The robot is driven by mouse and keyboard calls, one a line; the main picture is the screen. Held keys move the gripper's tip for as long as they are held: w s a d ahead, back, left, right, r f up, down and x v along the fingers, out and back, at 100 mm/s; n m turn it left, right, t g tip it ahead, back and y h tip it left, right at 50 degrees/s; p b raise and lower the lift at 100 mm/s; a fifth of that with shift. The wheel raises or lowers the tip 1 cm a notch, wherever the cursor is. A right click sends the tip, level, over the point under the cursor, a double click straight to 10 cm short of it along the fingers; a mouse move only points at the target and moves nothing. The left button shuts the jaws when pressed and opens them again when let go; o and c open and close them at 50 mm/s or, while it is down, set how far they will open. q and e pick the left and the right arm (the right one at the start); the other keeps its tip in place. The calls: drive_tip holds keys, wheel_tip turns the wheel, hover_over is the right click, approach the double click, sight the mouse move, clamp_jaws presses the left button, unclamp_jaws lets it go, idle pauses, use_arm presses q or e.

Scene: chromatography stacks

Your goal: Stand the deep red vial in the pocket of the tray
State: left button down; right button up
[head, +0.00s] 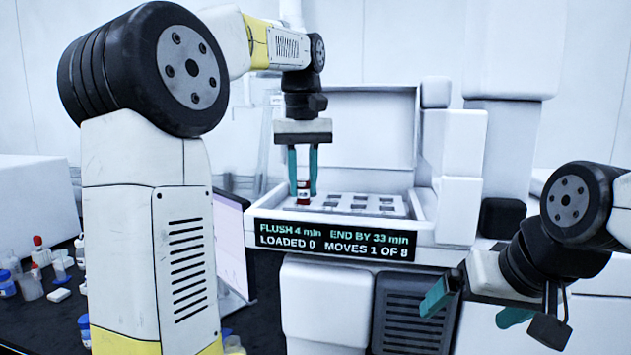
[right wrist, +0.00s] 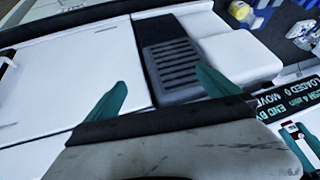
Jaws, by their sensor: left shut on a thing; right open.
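The deep red vial (head: 304,187) is between the teal fingers of my left gripper (head: 303,190) in the head view. The white tray (head: 385,213) lies in the open instrument, with several dark square pockets. The vial is at the tray's left end; I cannot tell whether its base is in a pocket or just above the tray. My right gripper (head: 478,307) is open and empty in front of the instrument at the right. Its spread fingers also show in the right wrist view (right wrist: 163,85).
The instrument's front display (head: 335,238) reads "LOADED 0" and "MOVES 1 OF 8". Its raised lid (head: 360,125) stands behind the tray. A monitor (head: 232,245) is partly hidden by my left arm. Several bottles, including a red-capped one (head: 40,255), stand on the dark bench at left.

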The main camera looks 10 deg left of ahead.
use_arm(q)
drive_tip(key=shift+f, duration=0.2)
drive_tip(key=shift+f, duration=0.45)
drive_tip(key=c, duration=0.7)
unclamp_jaws()
drive_tip(key=shift+r, duration=0.1)
drive_tip(key=shift+r, duration=3.4)
